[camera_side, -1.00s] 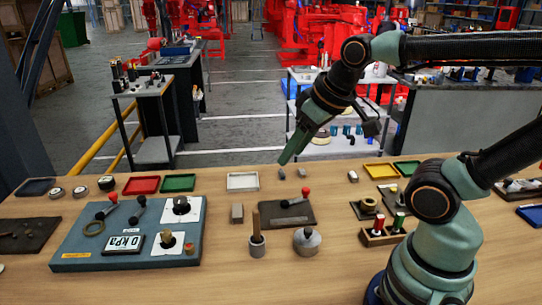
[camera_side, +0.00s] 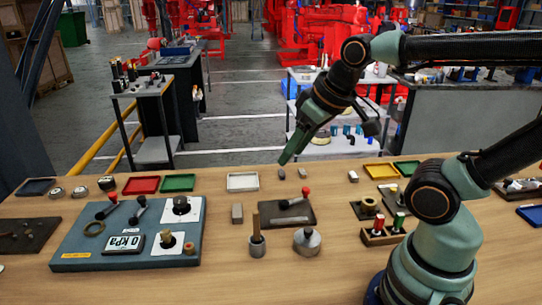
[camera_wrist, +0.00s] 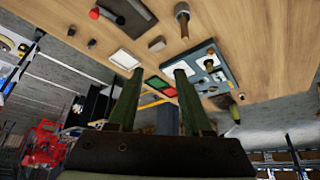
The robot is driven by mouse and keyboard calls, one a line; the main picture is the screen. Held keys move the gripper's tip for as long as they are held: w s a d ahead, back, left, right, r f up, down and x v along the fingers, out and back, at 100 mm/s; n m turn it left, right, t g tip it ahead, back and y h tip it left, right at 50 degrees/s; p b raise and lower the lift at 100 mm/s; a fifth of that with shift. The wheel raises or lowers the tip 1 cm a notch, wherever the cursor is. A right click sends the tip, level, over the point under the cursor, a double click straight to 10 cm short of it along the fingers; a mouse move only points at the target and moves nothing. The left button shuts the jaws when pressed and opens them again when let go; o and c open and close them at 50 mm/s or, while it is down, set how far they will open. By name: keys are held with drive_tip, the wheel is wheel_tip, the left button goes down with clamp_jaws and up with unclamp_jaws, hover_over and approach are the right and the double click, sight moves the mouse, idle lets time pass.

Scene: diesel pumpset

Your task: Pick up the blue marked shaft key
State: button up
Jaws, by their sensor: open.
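Small grey key-like pieces lie near the back edge of the table in the side view: one piece (camera_side: 282,173) just below my gripper's tip, another piece (camera_side: 303,173) to its right, and a paler piece (camera_side: 353,176) farther right. No blue mark can be made out, so I cannot tell which is the blue marked shaft key. My gripper (camera_side: 285,160) points down and to the left, a little above the nearest piece. In the wrist view my gripper (camera_wrist: 158,72) has its two green fingers apart with nothing between them. Two small pieces (camera_wrist: 92,43) show left of the fingers there.
A white tray (camera_side: 242,182) lies left of the pieces, with green (camera_side: 179,183) and red (camera_side: 141,185) trays beyond. A dark plate with a red-knobbed lever (camera_side: 290,212) is in front. A blue-grey panel (camera_side: 75,243) fills the left. Bare wood surrounds the small pieces.

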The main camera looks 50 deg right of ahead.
drive_tip(key=shift+o, duration=0.3)
drive_tip(key=shift+o, duration=0.5)
